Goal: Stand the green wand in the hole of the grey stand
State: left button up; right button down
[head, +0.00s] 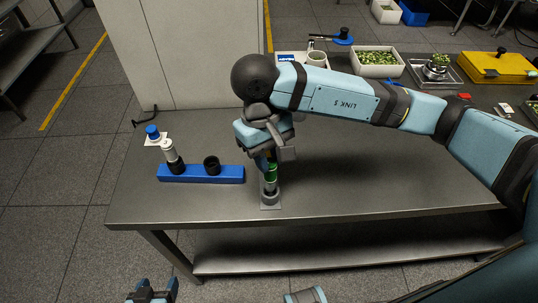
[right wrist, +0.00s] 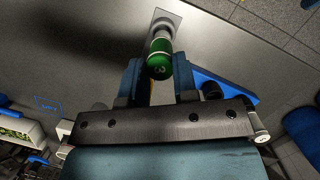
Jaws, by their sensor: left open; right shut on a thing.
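The green wand (head: 271,173) is upright between the fingers of my right gripper (head: 268,158), which is shut on it. In the right wrist view the green wand (right wrist: 159,60) shows between the two blue fingers (right wrist: 158,82). The grey stand (head: 270,199) is on the table directly below the wand; its square base also shows in the right wrist view (right wrist: 172,18). The wand's lower end meets the top of the stand; I cannot tell how deep it sits in the hole. My left gripper (head: 152,292) is open and empty at the bottom edge, below the table.
A white bin of green pieces (head: 376,58) and a yellow case (head: 498,68) are at the back right. The table front right is clear.

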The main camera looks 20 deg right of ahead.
dwell(0.4)
jog(key=shift+b, duration=0.65)
dwell(0.4)
jog(key=shift+f+b, duration=0.2)
jog(key=shift+b, duration=0.4)
jog(key=shift+f, duration=0.1)
jog(key=shift+b, duration=0.85)
